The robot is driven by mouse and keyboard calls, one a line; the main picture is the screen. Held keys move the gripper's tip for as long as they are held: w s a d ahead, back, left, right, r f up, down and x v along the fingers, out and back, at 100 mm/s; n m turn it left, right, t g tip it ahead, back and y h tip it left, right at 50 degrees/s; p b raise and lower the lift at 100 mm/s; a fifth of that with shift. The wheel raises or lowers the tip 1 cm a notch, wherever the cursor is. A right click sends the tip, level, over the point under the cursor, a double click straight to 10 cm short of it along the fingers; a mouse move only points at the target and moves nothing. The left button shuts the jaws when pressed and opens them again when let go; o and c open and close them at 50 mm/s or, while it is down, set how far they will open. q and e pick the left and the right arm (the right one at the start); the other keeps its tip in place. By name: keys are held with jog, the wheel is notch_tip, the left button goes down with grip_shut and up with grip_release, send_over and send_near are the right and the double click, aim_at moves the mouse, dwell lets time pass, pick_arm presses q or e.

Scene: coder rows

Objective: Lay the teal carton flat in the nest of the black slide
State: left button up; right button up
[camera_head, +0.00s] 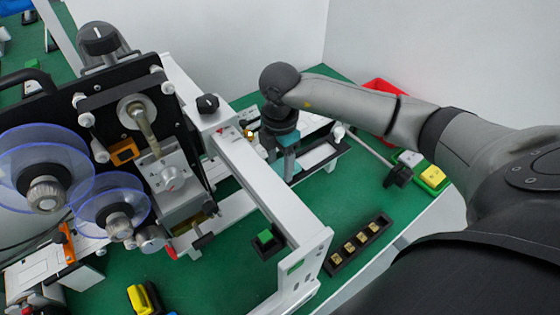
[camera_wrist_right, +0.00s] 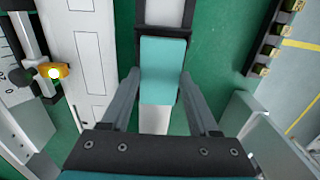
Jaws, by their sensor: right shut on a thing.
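The teal carton (camera_wrist_right: 163,65) is between the two fingers of my right gripper (camera_wrist_right: 160,78) in the wrist view, and the fingers are shut on its sides. In the head view the carton (camera_head: 289,168) shows below my right gripper (camera_head: 286,146), partly covered by it. The black slide (camera_head: 322,155), with a pale bed between dark edges, lies under and beside the carton. In the wrist view the slide (camera_wrist_right: 190,14) runs up from the carton's far end. I cannot tell whether the carton touches the slide; the nest is hidden. My left gripper is not in view.
A white machine rail (camera_head: 262,183) stands left of my right gripper, with a labelling machine and clear reels (camera_head: 40,165) beyond. A black rack (camera_head: 358,246) with several brass pieces lies in front. A red tray (camera_head: 379,85) is behind my arm.

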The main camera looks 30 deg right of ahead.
dwell(0.6)
dwell(0.4)
jog(key=shift+p, duration=0.5)
dwell(0.3)
jog(key=shift+f+b, duration=0.35)
jog(key=shift+f, duration=0.2)
dwell(0.5)
jog(key=o, duration=1)
